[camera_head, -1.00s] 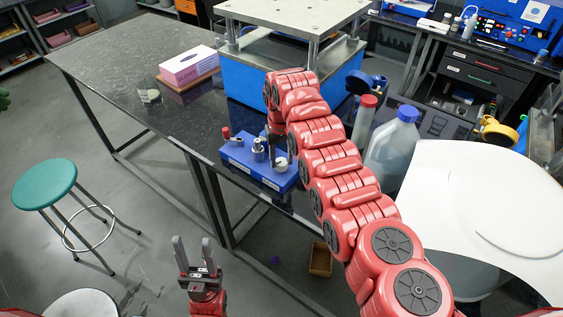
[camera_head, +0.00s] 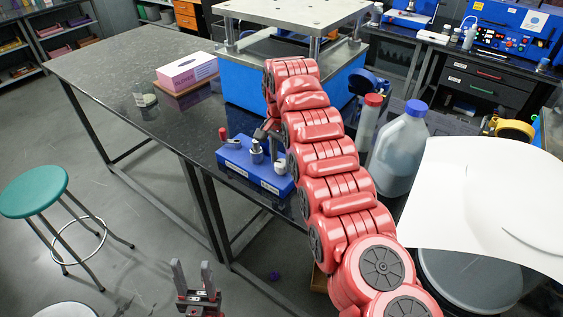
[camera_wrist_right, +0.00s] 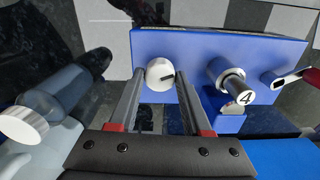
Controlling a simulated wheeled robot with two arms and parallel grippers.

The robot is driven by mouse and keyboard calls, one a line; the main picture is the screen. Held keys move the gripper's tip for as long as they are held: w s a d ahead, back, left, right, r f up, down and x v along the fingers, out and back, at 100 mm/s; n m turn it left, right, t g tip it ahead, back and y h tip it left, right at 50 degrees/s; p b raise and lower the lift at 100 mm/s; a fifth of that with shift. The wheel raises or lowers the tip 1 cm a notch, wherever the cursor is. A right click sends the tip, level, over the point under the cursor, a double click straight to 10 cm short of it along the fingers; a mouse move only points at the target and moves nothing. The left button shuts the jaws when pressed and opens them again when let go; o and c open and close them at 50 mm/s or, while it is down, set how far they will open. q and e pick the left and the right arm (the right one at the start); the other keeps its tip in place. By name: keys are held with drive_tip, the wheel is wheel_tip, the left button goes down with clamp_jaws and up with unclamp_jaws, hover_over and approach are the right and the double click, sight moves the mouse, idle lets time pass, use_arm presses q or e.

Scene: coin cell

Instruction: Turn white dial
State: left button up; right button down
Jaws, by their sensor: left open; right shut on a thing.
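The white dial (camera_wrist_right: 160,74) is a round knob with a dark pointer mark, set on the blue block (camera_wrist_right: 222,58). In the right wrist view, the two fingers of my right gripper (camera_wrist_right: 159,80) stand on either side of the dial, shut on it. In the head view, the blue block (camera_head: 235,160) sits near the table's front edge, and the dial (camera_head: 280,167) shows at its right end, beside my red right arm. My left gripper (camera_head: 192,275) is open and empty, low in front of the table.
The block also carries a metal post marked 4 (camera_wrist_right: 237,90) and a red-tipped lever (camera_head: 223,133). A large jug with a blue cap (camera_head: 402,150) stands right of my arm. A pink box (camera_head: 187,73) lies further back. The left of the table is largely clear.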

drive_tip(key=m, duration=0.2)
drive_tip(key=m+p, duration=0.1)
drive_tip(key=m, duration=0.2)
drive_tip(key=shift+w+r+m, duration=0.1)
drive_tip(key=shift+r+m, duration=0.1)
drive_tip(key=shift+m, duration=0.1)
drive_tip(key=m+p, duration=0.1)
drive_tip(key=m, duration=0.3)
drive_tip(key=shift+f+m, duration=0.1)
drive_tip(key=shift+m, duration=0.5)
drive_tip(key=shift+c, duration=1.7)
unclamp_jaws()
